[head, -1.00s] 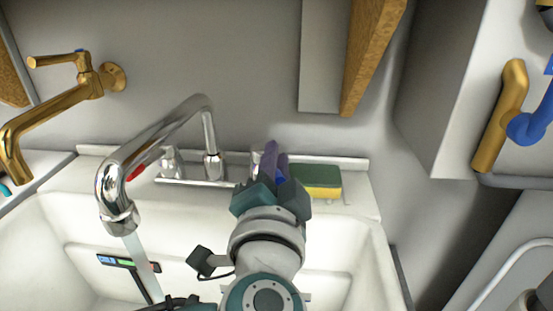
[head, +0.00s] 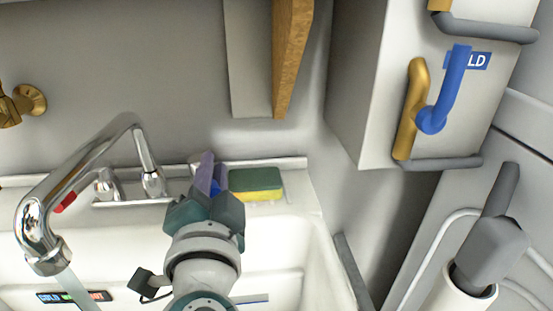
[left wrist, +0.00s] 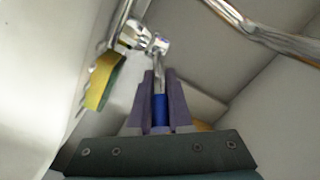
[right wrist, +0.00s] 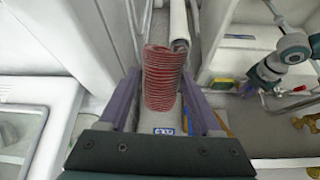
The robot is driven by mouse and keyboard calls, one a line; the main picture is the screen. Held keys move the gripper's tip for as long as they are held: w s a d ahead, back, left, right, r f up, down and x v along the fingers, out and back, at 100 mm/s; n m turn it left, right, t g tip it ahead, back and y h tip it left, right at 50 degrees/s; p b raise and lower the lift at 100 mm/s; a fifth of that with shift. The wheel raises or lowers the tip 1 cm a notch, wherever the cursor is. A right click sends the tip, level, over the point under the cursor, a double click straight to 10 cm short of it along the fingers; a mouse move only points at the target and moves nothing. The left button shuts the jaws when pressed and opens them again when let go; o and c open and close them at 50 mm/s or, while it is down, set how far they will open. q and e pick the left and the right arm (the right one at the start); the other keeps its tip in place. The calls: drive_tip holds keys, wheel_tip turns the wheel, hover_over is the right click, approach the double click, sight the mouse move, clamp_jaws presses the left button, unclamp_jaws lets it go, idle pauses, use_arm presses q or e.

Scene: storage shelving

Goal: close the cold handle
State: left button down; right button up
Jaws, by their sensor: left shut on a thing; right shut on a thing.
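My left gripper (head: 207,172) is at the right side of the sink tap (head: 95,170). Its purple fingers are shut on a blue handle (head: 216,188), which shows between them in the left wrist view (left wrist: 160,108) and is partly hidden. Water runs from the chrome spout. Another blue handle (head: 440,95) is on a brass pipe (head: 411,110) on the wall at right, beside a blue label ending in "LD" (head: 479,61); no gripper is near it. My right gripper (right wrist: 160,100) has its fingers on both sides of a red-striped cylinder (right wrist: 163,75).
A green and yellow sponge (head: 256,184) lies on the sink rim right of my left gripper. A wooden-edged panel (head: 291,60) hangs above. A grey-handled item (head: 490,245) stands in a white holder at right. A cold/hot sign (head: 75,297) shows below the spout.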

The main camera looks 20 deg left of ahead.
use_arm(q)
drive_tip(key=h+p, duration=0.1)
drive_tip(key=m+h+p, duration=0.1)
drive_tip(key=p, duration=0.1)
drive_tip(key=m+t+h+p, duration=0.1)
drive_tip(key=shift+s+a+r, duration=0.35)
drive_tip(key=shift+r, duration=0.05)
use_arm(e)
wheel_tip(320, 180, up, 6)
drive_tip(key=shift+f, duration=0.15)
use_arm(q)
drive_tip(key=shift+s+a+f+m+t+h, duration=0.1)
drive_tip(key=shift+a+f+m+t+h, duration=0.05)
drive_tip(key=shift+m+h, duration=0.3)
drive_tip(key=shift+s+a+f+m+t+h, duration=0.15)
drive_tip(key=shift+m+h, duration=0.2)
drive_tip(key=shift+h, duration=0.2)
drive_tip(key=shift+d+h, duration=0.1)
drive_tip(key=shift+h, duration=0.4)
drive_tip(key=c, duration=0.8)
unclamp_jaws()
drive_tip(key=shift+f, duration=0.1)
drive_tip(key=shift+c, duration=0.2)
